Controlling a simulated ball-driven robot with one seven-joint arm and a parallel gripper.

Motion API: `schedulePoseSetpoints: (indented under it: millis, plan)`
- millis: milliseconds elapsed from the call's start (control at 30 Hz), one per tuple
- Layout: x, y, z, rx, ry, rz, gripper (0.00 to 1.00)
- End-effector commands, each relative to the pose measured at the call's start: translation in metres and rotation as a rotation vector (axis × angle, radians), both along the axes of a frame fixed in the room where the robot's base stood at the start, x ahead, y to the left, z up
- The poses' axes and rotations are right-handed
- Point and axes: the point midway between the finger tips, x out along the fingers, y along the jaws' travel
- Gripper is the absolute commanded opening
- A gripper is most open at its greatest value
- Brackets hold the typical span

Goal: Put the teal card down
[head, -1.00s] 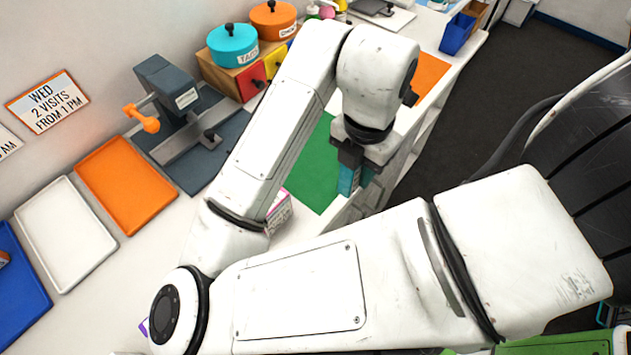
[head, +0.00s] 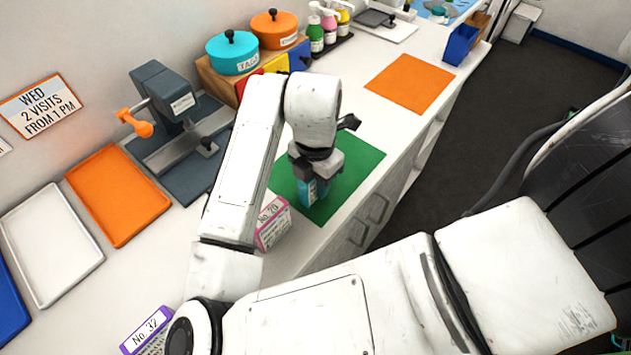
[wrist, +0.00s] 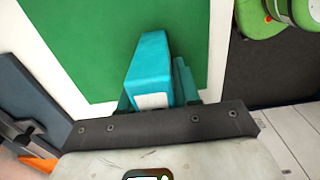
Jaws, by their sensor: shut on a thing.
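The teal card (head: 308,192) is a small teal block with a white label, held upright under my wrist. My gripper (head: 314,178) points down and is shut on it. In the head view they are over the green mat (head: 352,170) on the white counter. In the wrist view the teal card (wrist: 150,62) sticks out from between the jaws of my gripper (wrist: 157,98), with the green mat (wrist: 95,40) behind it. I cannot tell whether the card's lower end touches the mat.
A pink-edged card marked No. 20 (head: 272,223) stands beside the mat's left corner. An orange mat (head: 408,83) lies farther along the counter. A grey press (head: 170,100) and an orange tray (head: 118,195) are to the left. The right part of the green mat is bare.

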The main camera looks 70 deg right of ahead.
Motion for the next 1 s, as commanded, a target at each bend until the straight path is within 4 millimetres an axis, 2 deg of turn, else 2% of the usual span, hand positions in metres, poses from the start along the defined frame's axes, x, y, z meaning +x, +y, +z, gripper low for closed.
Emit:
schedulePoseSetpoints:
  millis: [367, 400, 600, 667, 1000]
  plan:
    - [0.0000, 0.0000, -0.0043, 0.000, 0.000, 0.001, 0.01]
    - [0.0000, 0.0000, -0.0048, 0.000, -0.001, 0.001, 0.33]
    - [0.0000, 0.0000, -0.0042, 0.000, -0.001, 0.001, 0.52]
    - [0.0000, 0.0000, -0.0042, 0.000, -0.001, 0.001, 0.57]
    - [-0.0002, -0.0004, 0.0015, -0.001, -0.001, -0.001, 0.57]
